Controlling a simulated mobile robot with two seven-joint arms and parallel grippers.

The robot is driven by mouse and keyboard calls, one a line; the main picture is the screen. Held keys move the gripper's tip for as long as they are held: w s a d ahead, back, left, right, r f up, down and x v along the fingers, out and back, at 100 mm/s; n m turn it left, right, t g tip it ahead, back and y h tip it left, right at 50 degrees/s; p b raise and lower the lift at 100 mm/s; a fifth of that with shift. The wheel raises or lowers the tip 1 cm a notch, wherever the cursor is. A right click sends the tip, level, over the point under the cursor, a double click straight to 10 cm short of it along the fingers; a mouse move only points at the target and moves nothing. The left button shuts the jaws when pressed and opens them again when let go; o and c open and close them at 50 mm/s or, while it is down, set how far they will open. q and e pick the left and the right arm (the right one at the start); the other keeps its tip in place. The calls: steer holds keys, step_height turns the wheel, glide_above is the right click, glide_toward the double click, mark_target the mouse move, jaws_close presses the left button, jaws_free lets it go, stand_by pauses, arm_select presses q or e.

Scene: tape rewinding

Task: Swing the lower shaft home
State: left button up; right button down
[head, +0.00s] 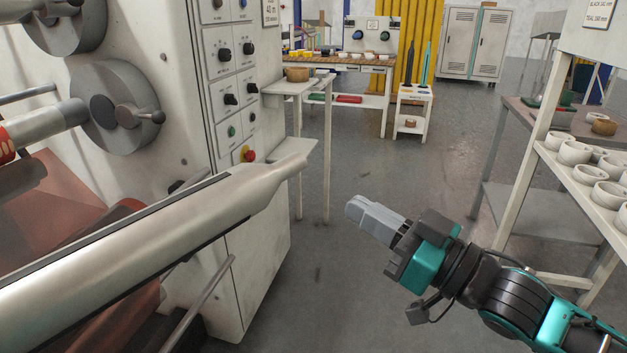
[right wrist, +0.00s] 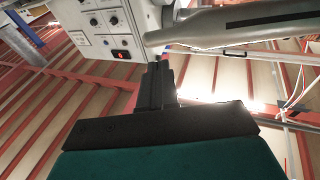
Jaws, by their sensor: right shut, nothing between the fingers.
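The lower shaft (head: 150,235) is a long pale metal bar with a dark slot along it. In the head view it runs from the lower left up to a narrower free end near the middle, standing out in front of the machine (head: 240,190). The shaft also shows at the upper right of the right wrist view (right wrist: 230,24). My right gripper (head: 358,210) is shut and empty, to the right of the shaft's free end and apart from it. Its dark fingers show in the right wrist view (right wrist: 158,80). My left gripper is out of view.
A control panel (head: 235,85) with knobs and a red button is on the machine's side. A small side table (head: 300,84) stands behind the shaft end. A shelf rack (head: 590,180) with several white rings stands at the right. The floor between is clear.

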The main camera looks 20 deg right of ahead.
mark_target(296, 171)
steer(key=x, duration=0.7)
steer(key=shift+w+a+r, duration=0.1)
steer(key=shift+w, duration=0.05)
steer(key=shift+x, duration=0.8)
